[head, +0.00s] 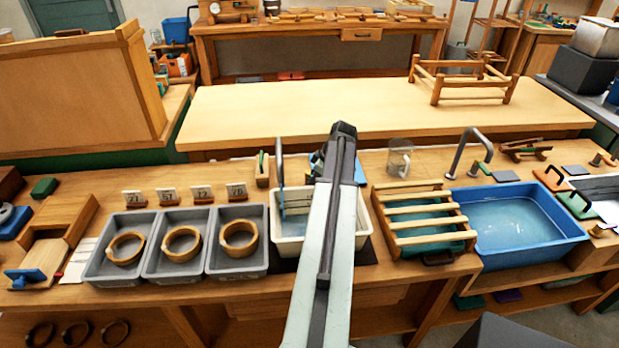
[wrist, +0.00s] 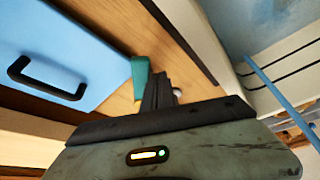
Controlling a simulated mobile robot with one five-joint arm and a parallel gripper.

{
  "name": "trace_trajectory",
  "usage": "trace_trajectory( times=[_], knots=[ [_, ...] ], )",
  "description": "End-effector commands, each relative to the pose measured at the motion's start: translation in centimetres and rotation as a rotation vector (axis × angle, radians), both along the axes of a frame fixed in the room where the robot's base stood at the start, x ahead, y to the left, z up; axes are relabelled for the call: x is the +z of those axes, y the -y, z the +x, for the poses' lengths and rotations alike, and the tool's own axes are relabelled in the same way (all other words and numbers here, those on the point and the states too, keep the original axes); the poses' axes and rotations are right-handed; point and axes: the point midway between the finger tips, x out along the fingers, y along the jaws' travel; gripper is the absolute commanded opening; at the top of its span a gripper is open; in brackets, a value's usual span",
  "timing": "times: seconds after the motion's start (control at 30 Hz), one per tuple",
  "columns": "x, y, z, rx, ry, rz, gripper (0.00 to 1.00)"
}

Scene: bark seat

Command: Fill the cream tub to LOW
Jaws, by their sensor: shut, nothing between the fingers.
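The cream tub (head: 283,246) stands mid-bench in the head view, partly hidden by my arm. Its inside looks pale blue; the water level cannot be read. In the wrist view a cream rim (wrist: 221,40) and pale inner wall with two dark lines show at the right, with no readable label. A thin blue rod (wrist: 285,98) crosses there. My gripper (wrist: 160,88) is shut and empty, beside the tub's rim over the wooden bench. A teal tab (wrist: 140,76) is close to the fingertips, and contact cannot be told. The gripper is hidden in the head view.
A blue panel with a black handle (wrist: 48,78) lies left in the wrist view. Grey trays (head: 236,268) with wooden rings stand left of the tub. A slatted rack (head: 420,208), a blue water basin (head: 535,258) and a grey curved pipe (head: 468,145) are right.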

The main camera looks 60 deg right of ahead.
Motion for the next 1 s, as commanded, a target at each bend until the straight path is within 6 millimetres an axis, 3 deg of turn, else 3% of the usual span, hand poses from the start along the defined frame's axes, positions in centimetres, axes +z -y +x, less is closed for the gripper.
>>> trace_trajectory(
  times=[0.13,0.4,0.77,1.0],
  knots=[
    [0.8,-0.1,0.1,0.000,0.000,0.000,0.00],
    [4.3,-0.1,0.1,0.000,0.000,0.000,0.00],
    [4.0,0.2,0.1,0.000,0.000,0.000,0.00],
    [4.0,3.6,-0.4,-0.001,0.000,0.002,0.00]
  ],
)
